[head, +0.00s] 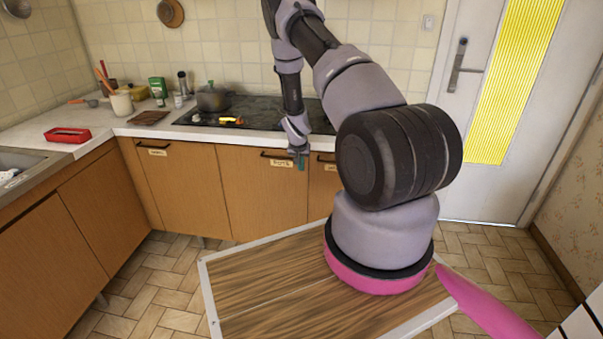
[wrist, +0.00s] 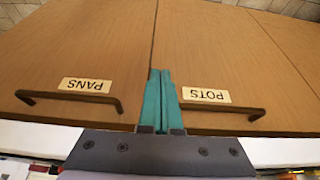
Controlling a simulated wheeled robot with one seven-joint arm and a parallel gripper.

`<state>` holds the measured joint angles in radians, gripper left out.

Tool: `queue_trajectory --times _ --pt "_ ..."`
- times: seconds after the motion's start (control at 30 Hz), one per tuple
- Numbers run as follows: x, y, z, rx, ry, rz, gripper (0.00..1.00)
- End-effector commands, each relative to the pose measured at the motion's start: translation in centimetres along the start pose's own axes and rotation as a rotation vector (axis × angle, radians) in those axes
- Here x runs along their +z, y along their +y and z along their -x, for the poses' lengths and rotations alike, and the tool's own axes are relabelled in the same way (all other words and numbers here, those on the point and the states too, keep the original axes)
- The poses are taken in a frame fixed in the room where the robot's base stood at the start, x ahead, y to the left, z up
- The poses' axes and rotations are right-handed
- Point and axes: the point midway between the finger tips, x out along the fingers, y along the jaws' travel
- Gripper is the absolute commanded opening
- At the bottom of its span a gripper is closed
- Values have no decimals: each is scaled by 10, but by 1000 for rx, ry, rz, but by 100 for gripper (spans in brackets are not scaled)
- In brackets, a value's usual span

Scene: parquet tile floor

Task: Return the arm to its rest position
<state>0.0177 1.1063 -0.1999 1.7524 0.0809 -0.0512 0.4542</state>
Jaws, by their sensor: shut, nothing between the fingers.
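My arm rises from its pink-ringed base, bends over at the top and hangs down in front of the counter in the head view. My gripper (head: 300,162) points down in front of the lower cabinet doors, near a dark handle. In the wrist view, my gripper (wrist: 161,75) has its two teal fingers together with nothing between them. Behind the fingers are the wooden doors labelled PANS (wrist: 86,86) and POTS (wrist: 206,96), which look closed. I cannot tell whether the fingertips touch a door.
The black cooktop (head: 262,112) holds a grey pot (head: 213,98) and a small yellow-and-red item (head: 230,121). A red tray (head: 67,135) lies on the left counter by the sink (head: 20,162). A white door (head: 485,100) stands at right. Tiled floor (head: 150,300) is open at lower left.

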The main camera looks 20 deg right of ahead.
Motion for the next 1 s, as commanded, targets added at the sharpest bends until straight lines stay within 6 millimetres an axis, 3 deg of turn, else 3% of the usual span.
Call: queue_trajectory --times 0.2,0.77,0.87,1.0 --pt "0 0 17 1 0 0 0" --pt "-4 -2 24 -4 2 -2 0" --pt "-14 -8 50 -18 7 -10 0" --pt "-36 -22 119 -56 14 -28 0"
